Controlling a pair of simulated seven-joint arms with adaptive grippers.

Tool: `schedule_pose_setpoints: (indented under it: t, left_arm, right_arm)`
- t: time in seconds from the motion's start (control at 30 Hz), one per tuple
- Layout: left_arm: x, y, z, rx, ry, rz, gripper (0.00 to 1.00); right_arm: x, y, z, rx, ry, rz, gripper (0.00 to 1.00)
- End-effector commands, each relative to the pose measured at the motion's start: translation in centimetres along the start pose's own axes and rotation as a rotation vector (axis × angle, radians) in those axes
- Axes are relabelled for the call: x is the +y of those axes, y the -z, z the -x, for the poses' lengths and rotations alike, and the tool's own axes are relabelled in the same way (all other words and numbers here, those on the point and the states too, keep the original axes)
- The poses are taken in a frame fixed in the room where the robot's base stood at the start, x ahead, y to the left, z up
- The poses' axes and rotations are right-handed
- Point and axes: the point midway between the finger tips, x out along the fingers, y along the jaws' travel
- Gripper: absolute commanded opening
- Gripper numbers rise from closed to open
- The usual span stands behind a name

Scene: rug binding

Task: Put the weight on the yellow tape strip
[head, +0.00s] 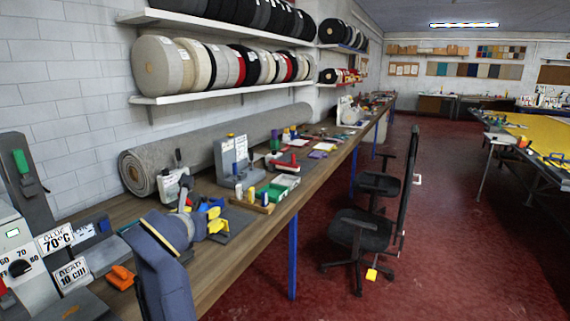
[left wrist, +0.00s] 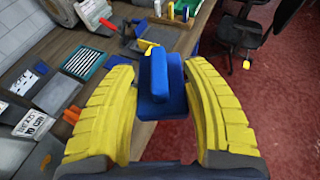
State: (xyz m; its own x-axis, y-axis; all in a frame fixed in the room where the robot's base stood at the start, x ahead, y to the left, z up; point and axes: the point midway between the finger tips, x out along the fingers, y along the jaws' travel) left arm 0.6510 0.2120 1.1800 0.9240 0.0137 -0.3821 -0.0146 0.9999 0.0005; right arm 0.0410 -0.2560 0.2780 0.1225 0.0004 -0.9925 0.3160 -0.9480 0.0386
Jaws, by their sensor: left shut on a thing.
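The weight is a blue block with an upright blue grip (left wrist: 160,85). In the left wrist view it sits between the yellow fingers of my left gripper (left wrist: 160,72), which is shut on it. In the head view my left gripper (head: 213,220) is over the front part of the bench, and its arm hides some of the area below. A small yellow patch (left wrist: 147,45) shows just beyond the weight in the left wrist view. It may be the yellow tape strip, but it is partly hidden and I cannot tell. My right gripper is in neither view.
A grey rug roll (head: 225,145) lies along the back of the wooden bench (head: 245,265). A grey machine (head: 233,160), a green-and-white tool (head: 278,187) and an orange clip (head: 121,277) stand on the bench. A black chair (head: 358,228) stands on the red floor.

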Motion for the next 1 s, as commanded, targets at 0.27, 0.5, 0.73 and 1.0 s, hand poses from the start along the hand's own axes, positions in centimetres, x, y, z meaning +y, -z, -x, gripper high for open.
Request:
schedule_pose_setpoints:
  t: [0.27,0.5,0.73,1.0]
  left_arm:
    - [-0.9,2.2,0.3,-0.001,0.013,-0.007,0.02]
    - [-0.9,3.0,0.1,-0.004,0.013,-0.008,0.02]
    - [-0.8,3.1,0.1,-0.005,0.012,-0.009,0.02]
    - [0.7,2.9,-0.5,-0.005,-0.013,0.003,0.02]
  right_arm:
    - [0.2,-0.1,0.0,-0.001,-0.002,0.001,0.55]
    - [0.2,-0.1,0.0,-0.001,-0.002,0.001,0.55]
    - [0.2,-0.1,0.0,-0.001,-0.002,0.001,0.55]
    - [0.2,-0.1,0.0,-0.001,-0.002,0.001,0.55]
